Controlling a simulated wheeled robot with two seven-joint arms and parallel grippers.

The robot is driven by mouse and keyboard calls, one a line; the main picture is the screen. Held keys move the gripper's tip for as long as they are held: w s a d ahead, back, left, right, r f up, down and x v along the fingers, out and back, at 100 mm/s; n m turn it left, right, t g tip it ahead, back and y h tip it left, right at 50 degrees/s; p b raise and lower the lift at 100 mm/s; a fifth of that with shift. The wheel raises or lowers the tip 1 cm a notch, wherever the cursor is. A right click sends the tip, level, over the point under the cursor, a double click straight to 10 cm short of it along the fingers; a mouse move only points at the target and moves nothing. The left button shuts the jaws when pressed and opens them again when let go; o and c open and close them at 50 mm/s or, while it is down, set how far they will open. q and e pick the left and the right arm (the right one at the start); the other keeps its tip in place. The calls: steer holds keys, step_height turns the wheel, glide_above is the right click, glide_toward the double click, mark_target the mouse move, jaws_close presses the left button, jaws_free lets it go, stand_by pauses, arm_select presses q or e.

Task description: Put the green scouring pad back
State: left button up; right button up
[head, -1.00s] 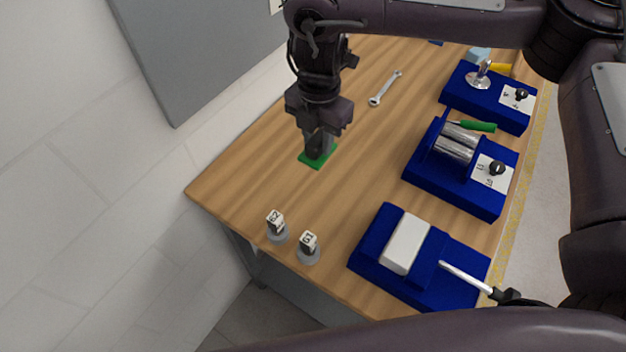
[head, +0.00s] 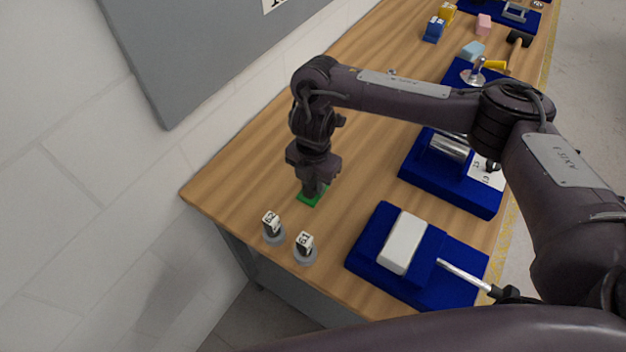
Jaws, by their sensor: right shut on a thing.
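The green scouring pad (head: 308,200) shows as a flat green piece under my right gripper (head: 312,190). The right gripper points down and is shut on the pad, which is at or just above the wooden table top; I cannot tell whether it touches. The gripper hides part of the pad. My left gripper is out of view.
Two labelled weights, G2 (head: 272,228) and G1 (head: 305,248), stand close in front of the pad. A blue fixture with a white block (head: 402,243) is to the right. Another blue fixture with metal rollers (head: 450,148) lies beyond it. The wooden table (head: 240,165) is bare left of the gripper.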

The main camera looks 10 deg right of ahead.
mark_target(313, 182)
steer(key=shift+f, duration=0.15)
steer(key=o, duration=1)
steer(key=shift+o, duration=0.2)
step_height(313, 182, up, 12)
steer(key=shift+r, duration=0.2)
steer(key=shift+r, duration=0.1)
